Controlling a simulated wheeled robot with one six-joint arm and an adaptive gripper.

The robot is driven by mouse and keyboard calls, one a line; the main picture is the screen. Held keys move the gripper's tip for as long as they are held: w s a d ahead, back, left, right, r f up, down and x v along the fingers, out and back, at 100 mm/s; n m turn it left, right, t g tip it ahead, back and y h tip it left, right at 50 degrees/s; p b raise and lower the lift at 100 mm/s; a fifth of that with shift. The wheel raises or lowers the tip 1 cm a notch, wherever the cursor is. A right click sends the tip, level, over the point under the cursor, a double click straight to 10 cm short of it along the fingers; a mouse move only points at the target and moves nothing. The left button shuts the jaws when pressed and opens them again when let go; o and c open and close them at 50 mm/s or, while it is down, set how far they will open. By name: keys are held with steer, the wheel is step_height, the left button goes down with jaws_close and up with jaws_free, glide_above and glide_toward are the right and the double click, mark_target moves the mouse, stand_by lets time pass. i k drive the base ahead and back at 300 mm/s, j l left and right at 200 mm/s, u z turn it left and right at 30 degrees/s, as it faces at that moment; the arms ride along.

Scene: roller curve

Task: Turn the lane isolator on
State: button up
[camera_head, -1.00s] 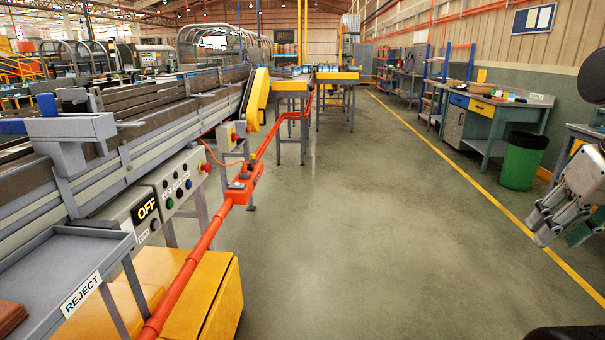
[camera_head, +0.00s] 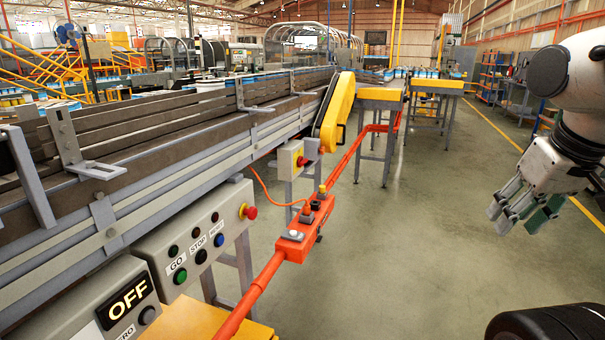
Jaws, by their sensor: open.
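A grey box with a black panel reading OFF (camera_head: 128,304) stands at the lower left. A round dark knob (camera_head: 147,315) sits on its face beside the panel.
A control box (camera_head: 195,236) with GO, STOP and RESET buttons and a red mushroom button adjoins the OFF box. The conveyor (camera_head: 150,160) runs behind. An orange rail (camera_head: 262,278) with a switch block (camera_head: 305,230) stands in front. Floor at centre right is clear.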

mark_target(301, 161)
steer(key=i+u, duration=0.25)
steer(key=i, duration=0.25)
steer(key=i+l+u, duration=0.2)
steer(key=i+l, duration=0.55)
steer(key=i, duration=0.05)
